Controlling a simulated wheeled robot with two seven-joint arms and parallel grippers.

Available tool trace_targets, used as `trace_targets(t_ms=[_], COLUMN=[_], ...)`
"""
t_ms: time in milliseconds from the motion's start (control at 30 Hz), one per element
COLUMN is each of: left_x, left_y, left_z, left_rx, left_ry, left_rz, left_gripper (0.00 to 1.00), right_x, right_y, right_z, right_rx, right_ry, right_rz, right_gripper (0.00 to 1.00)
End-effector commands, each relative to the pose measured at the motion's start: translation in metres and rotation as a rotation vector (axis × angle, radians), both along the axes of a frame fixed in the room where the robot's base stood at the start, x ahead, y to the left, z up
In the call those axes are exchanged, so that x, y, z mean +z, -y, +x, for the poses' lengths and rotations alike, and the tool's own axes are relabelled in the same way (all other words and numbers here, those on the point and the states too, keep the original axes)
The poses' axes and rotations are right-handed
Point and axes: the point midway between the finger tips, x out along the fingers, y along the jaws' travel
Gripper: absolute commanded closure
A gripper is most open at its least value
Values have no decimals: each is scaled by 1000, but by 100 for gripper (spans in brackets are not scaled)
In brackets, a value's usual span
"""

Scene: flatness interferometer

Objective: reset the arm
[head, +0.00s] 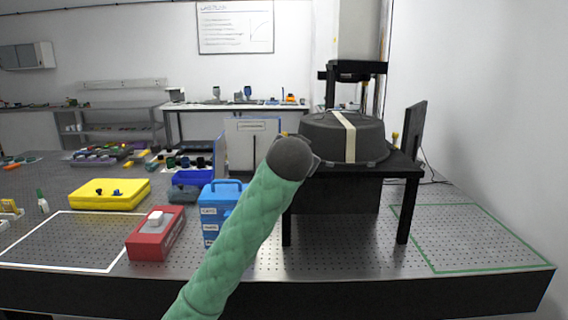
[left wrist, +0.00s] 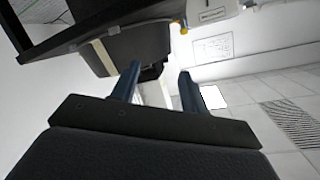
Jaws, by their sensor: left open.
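My left arm in a green quilted sleeve (head: 240,240) reaches up from the bottom of the head view. It ends in a dark rounded wrist that mostly hides my left gripper (head: 314,163), just in front of the strapped black drum (head: 318,130). In the left wrist view my left gripper (left wrist: 159,74) has its two blue-grey fingers apart, with nothing seen held between them. The drum with its pale strap (left wrist: 102,57) shows beyond the fingers there. My right gripper is not in view.
The drum stands on a black stand (head: 340,193) on the perforated optical table (head: 340,262). A blue case (head: 218,200), a red box (head: 155,234) and a yellow case (head: 108,194) stand left of my arm. The green-outlined area (head: 470,240) at right is clear.

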Motion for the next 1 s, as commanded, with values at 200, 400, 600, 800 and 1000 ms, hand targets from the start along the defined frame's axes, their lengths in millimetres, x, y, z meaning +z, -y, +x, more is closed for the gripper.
trace_targets(t_ms=[200, 400, 600, 800, 1000], left_x=[-79, -144, -208, -272, -339], left_y=[-31, -58, -85, -111, -137], left_z=[-24, -48, -76, -110, -148], left_rx=[-2, 2, 21, 57, 107], left_ry=[-141, -240, -332, -426, -524], left_rz=[-81, -148, -204, -248, -275], left_gripper=[55, 55, 55, 55, 55], right_x=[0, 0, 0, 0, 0], right_y=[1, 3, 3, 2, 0], right_z=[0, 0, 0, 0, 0], right_rx=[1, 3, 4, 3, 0], right_ry=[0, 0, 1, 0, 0], right_rz=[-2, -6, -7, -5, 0], right_gripper=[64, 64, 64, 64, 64])
